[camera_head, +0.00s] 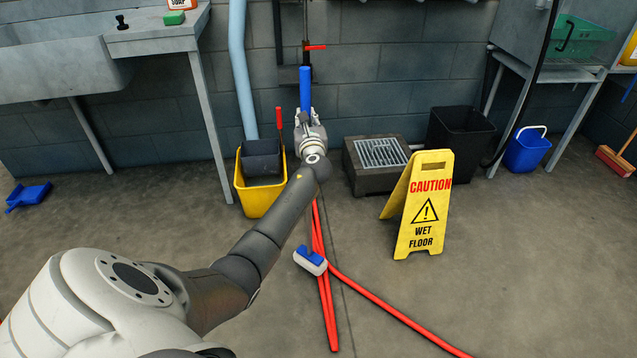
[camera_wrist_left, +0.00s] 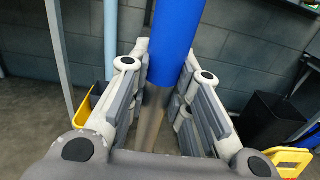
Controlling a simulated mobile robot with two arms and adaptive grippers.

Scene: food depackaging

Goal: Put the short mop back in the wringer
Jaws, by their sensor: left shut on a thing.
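My left gripper (camera_head: 306,117) is shut on a blue pole (camera_head: 305,88), likely the mop's handle, held upright near the wall. In the left wrist view the blue pole (camera_wrist_left: 174,38) runs between the fingers, with a brownish-grey length below it. The mop's head is hidden behind my arm. The yellow bucket (camera_head: 258,200) with the dark grey wringer (camera_head: 262,158) stands just left of my gripper, and a red lever (camera_head: 279,120) rises beside it. The bucket's yellow edge also shows in the left wrist view (camera_wrist_left: 88,106). My right gripper is out of view.
A dark box with a metal grate (camera_head: 381,153) and a yellow wet-floor sign (camera_head: 424,205) stand right of my arm. A red hose (camera_head: 372,295) and a blue-and-white brush (camera_head: 310,261) lie on the floor. A black bin (camera_head: 462,136) stands by the wall.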

